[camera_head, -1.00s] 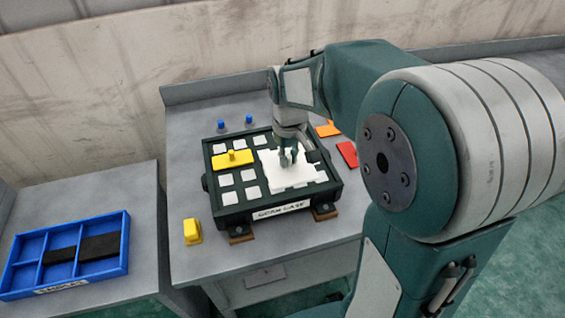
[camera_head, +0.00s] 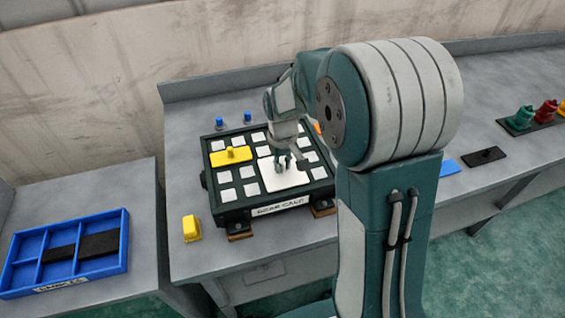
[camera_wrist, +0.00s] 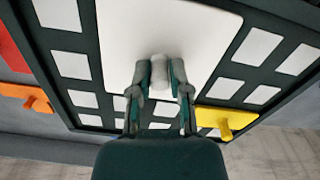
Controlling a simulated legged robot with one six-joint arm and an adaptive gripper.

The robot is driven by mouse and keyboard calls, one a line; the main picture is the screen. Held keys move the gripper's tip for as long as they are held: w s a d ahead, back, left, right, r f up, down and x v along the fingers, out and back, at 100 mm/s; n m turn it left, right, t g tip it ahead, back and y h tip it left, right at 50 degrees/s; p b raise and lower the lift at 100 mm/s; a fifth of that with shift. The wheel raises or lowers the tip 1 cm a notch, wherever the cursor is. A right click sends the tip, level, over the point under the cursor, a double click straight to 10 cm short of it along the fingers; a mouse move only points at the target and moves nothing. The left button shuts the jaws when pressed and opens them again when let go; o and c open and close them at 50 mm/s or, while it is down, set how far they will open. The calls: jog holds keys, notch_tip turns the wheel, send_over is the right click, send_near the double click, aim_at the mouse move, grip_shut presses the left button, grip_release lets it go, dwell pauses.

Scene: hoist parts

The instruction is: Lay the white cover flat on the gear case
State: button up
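The white cover (camera_head: 284,180) is a flat plate with a round knob. It lies level over the front right part of the gear case (camera_head: 262,207), a dark box with white squares on top. My gripper (camera_head: 288,164) is above the cover with its fingers shut on the knob. In the wrist view my gripper (camera_wrist: 160,75) has a finger on each side of the knob, and the cover (camera_wrist: 190,28) fills the top middle. I cannot tell whether the cover's underside touches the case.
A yellow piece with a knob (camera_head: 231,155) lies on the case's left part. Another yellow block (camera_head: 191,228) and two blue pegs (camera_head: 219,123) stand on the bench. A blue tray (camera_head: 122,243) is at left. Red (camera_wrist: 12,50) and orange (camera_wrist: 25,95) pieces lie beside the case.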

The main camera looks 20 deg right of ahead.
aim_at(283, 162)
jog(key=shift+o, duration=1.2)
notch_tip(283, 162, up, 11)
jog(key=s+r+m+t, duration=0.1)
jog(key=s+r+t, duration=0.1)
jog(key=s, duration=0.8)
jog(key=s+r+m+t, duration=0.2)
jog(key=s+r+t, duration=0.1)
jog(key=s, duration=0.8)
jog(key=shift+a+r+t, duration=0.3)
jog(key=shift+r, duration=0.05)
jog(key=shift+w, duration=0.1)
